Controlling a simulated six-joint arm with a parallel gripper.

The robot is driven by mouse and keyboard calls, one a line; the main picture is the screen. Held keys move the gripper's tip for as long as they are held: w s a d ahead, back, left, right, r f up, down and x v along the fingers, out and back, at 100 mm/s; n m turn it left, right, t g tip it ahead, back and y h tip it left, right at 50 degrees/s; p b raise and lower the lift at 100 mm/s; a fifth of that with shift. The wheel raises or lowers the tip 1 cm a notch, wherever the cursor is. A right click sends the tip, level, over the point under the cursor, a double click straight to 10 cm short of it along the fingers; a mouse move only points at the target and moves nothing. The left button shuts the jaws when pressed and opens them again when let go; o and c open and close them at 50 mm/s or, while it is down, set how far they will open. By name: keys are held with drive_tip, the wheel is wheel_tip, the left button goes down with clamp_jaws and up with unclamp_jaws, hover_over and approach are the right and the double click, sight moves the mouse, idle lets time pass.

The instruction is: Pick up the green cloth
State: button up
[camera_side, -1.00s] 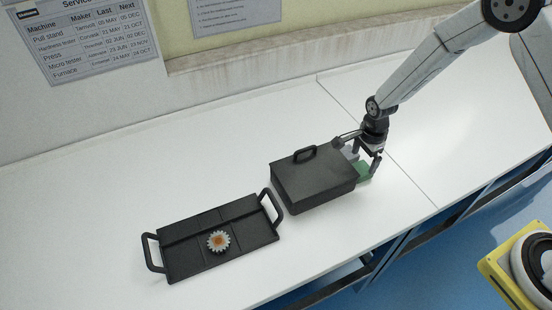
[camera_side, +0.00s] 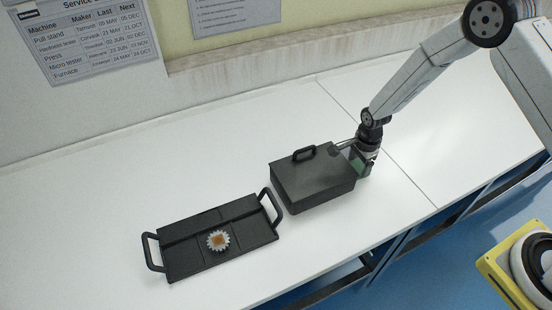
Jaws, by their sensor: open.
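The green cloth (camera_side: 358,163) shows as a small green patch at the right end of the dark lidded box (camera_side: 313,180). Most of it is hidden by my gripper and the box. My gripper (camera_side: 360,168) is low over the bench, pointing down at the cloth, with its jaws open. One finger stands at the right of the green patch. I cannot tell whether the fingers touch the cloth.
The box has a handle on its lid and stands close at the left of my gripper. A black tray (camera_side: 190,262) with two handles holds a toothed gear (camera_side: 218,240) with a brown centre. The white bench (camera_side: 440,150) is clear to the right.

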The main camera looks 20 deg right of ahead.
drive_tip(key=shift+s+f, duration=0.7)
drive_tip(key=shift+f, duration=0.2)
drive_tip(key=c, duration=1)
drive_tip(key=shift+r, duration=0.2)
drive_tip(key=shift+r+g, duration=0.3)
drive_tip(key=shift+r, duration=0.5)
drive_tip(key=s+r, duration=0.3)
drive_tip(key=s, duration=0.1)
drive_tip(key=s+r, duration=0.4)
drive_tip(key=s, duration=0.1)
drive_tip(key=s+r, duration=0.4)
drive_tip(key=shift+s+d+r, duration=0.1)
drive_tip(key=shift+s+d, duration=0.05)
drive_tip(key=shift+s, duration=0.1)
